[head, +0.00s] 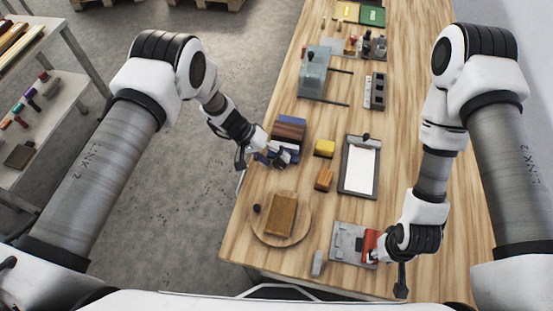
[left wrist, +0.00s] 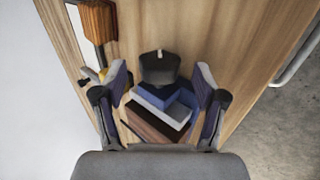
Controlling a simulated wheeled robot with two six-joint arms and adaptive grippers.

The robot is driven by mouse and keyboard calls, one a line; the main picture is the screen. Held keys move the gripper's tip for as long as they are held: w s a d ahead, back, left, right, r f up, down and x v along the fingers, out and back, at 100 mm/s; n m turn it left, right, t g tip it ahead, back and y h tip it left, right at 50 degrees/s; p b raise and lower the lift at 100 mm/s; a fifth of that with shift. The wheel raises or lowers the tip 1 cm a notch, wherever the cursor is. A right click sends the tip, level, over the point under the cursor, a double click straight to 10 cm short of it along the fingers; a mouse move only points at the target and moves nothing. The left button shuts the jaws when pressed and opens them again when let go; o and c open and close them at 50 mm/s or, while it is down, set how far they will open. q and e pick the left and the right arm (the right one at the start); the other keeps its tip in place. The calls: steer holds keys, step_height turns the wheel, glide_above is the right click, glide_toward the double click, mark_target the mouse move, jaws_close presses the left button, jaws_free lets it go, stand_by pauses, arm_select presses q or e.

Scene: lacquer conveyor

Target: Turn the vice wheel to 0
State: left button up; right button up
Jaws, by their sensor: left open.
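The vice (head: 288,133) has a blue and grey body with brown blocks and stands near the left edge of the wooden table; it also shows in the left wrist view (left wrist: 165,105). Its dark wheel (left wrist: 159,68) carries a small white mark at the top of the picture; no numbers are readable. My left gripper (head: 268,156) is at the vice's near end. In the left wrist view its open fingers (left wrist: 160,84) stand either side of the wheel, with gaps. My right gripper (head: 374,246) is by a red part on a grey plate; its fingers are unclear.
A round board (head: 261,232) with a brown block is in front. The grey plate (head: 347,235) is at the near right.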

arm_select(q)
steer(key=v, duration=1.1)
steer(key=shift+f, duration=0.1)
